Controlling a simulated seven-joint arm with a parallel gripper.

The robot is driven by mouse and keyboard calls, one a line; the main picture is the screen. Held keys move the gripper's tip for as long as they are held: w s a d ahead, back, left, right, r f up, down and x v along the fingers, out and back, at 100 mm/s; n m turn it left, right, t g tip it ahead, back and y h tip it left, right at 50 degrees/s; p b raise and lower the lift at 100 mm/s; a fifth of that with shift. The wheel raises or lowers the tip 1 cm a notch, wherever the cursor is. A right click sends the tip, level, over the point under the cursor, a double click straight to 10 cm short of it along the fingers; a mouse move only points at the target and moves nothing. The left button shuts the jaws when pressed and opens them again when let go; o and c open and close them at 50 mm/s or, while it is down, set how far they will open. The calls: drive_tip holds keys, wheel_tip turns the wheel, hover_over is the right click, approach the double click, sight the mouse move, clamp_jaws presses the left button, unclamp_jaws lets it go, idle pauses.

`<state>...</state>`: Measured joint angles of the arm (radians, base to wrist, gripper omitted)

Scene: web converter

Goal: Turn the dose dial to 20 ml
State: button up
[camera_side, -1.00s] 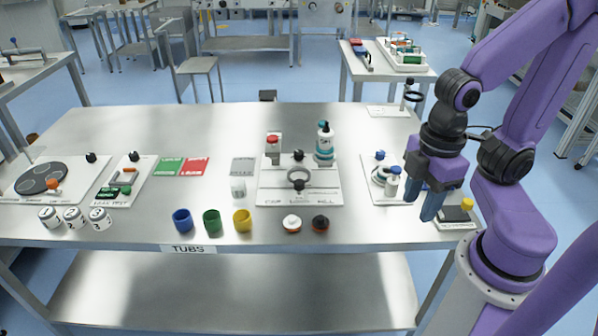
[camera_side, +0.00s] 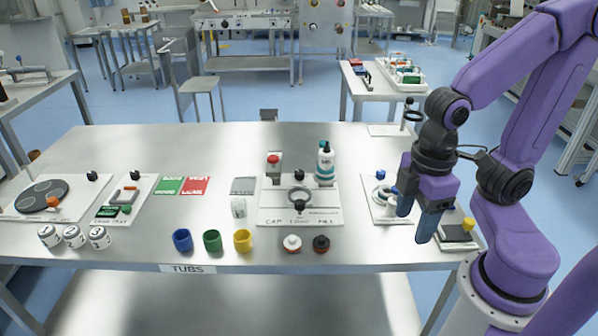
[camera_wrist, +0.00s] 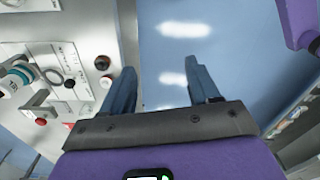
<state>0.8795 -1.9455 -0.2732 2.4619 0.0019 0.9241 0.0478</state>
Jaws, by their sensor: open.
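The dosing station is a white plate (camera_side: 270,216) in the middle of the table, with worn lettering along its front edge. A grey ring (camera_side: 300,193) stands on it with a dark knob (camera_side: 300,208) in front, which may be the dose dial; its scale and setting are too small to read. In the wrist view a dark round knob (camera_wrist: 69,83) shows on the plate at left. My gripper (camera_side: 416,222) is open and empty, pointing down near the table's front right, well right of the station. Its blue fingers stand apart over floor in the wrist view (camera_wrist: 165,85).
White (camera_side: 292,242) and black (camera_side: 321,243) caps lie in front. Blue, green and yellow tubs (camera_side: 243,240) are further left. A small plate with a yellow knob (camera_side: 468,224) is beside my gripper.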

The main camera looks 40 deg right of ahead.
drive_tip(key=w+a+r+m, duration=0.1)
drive_tip(key=w+a+m, duration=0.1)
drive_tip(key=w+m, duration=0.4)
drive_tip(key=w+a+r+m, duration=0.1)
drive_tip(key=w+a+m, duration=0.2)
drive_tip(key=w, duration=0.5)
drive_tip(key=w+d+m, duration=0.3)
drive_tip(key=w+m, duration=0.7)
drive_tip(key=w, duration=0.7)
drive_tip(key=m, duration=1.7)
hover_over(298, 172)
wheel_tip(298, 172, down, 8)
wheel_tip(298, 172, down, 16)
drive_tip(key=shift+f, duration=0.15)
